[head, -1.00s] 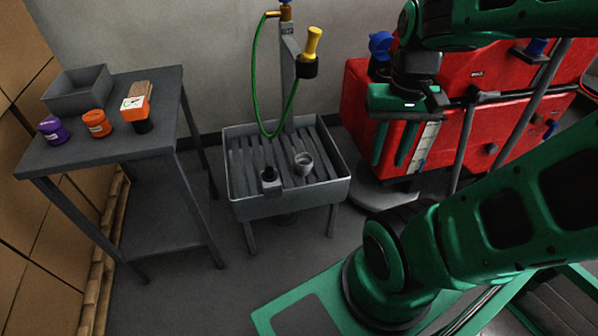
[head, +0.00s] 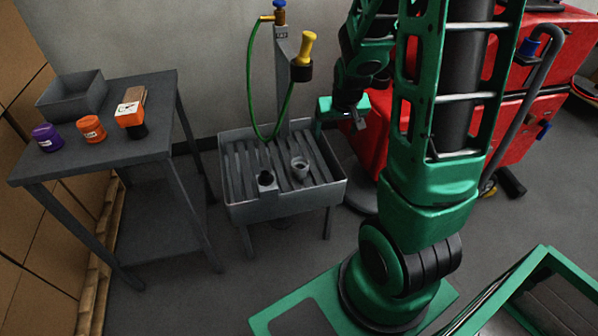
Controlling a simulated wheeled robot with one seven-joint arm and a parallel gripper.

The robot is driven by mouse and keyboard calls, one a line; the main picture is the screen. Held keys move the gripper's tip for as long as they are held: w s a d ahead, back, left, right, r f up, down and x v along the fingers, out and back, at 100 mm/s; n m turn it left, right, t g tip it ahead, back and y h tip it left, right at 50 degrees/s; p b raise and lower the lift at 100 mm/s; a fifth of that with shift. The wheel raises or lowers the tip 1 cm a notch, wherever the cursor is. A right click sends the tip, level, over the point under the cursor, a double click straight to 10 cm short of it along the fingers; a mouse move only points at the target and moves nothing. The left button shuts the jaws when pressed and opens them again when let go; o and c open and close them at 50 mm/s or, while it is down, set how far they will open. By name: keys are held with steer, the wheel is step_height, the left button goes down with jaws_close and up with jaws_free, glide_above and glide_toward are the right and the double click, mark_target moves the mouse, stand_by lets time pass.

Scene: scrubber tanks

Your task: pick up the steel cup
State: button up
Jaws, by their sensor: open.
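The steel cup (head: 299,167) is a small grey cup standing upright on the slatted floor of the grey sink basin (head: 290,208), right of its middle. A small black-topped object (head: 265,180) stands to its left in the basin. My gripper (head: 332,128) is at the basin's back right corner, above and to the right of the cup and apart from it. It is open, with nothing seen between its fingers. The far finger is partly hard to make out against the basin and the red machine.
A green hose (head: 252,85) and a yellow-handled nozzle (head: 304,48) rise behind the basin. A grey table (head: 110,155) at left holds a bin (head: 72,98), a purple jar (head: 47,137), an orange jar (head: 91,129) and an orange-black item (head: 130,118). A red machine (head: 510,120) stands at right.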

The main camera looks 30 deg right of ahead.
steer(key=w+f+t, duration=0.2)
steer(key=w+f, duration=0.5)
steer(key=n+t, duration=0.1)
steer(key=t, duration=0.4)
glide_above(303, 170)
steer(key=s, duration=0.3)
step_height(303, 170, down, 17)
steer(key=shift+n+t+h, duration=0.3)
steer(key=shift+t+h, duration=0.2)
steer(key=shift+t, duration=0.4)
steer(key=s+f, duration=0.1)
steer(key=f, duration=0.1)
steer(key=s+a+f, duration=0.1)
steer(key=s+f, duration=0.1)
steer(key=f, duration=0.1)
steer(key=shift+s+a+f, duration=0.1)
steer(key=shift+a+f, duration=0.2)
steer(key=shift+a, duration=0.1)
steer(key=x, duration=0.5)
steer(key=shift+w+r+x, duration=0.1)
steer(key=shift+r+x, duration=0.1)
steer(key=shift+x, duration=0.75)
steer(key=shift+w+r+x, duration=0.1)
steer(key=shift+r+x, duration=0.05)
steer(key=shift+x, duration=0.75)
steer(key=shift+r+x, duration=0.2)
steer(key=shift+x, duration=0.75)
steer(key=c, duration=1.2)
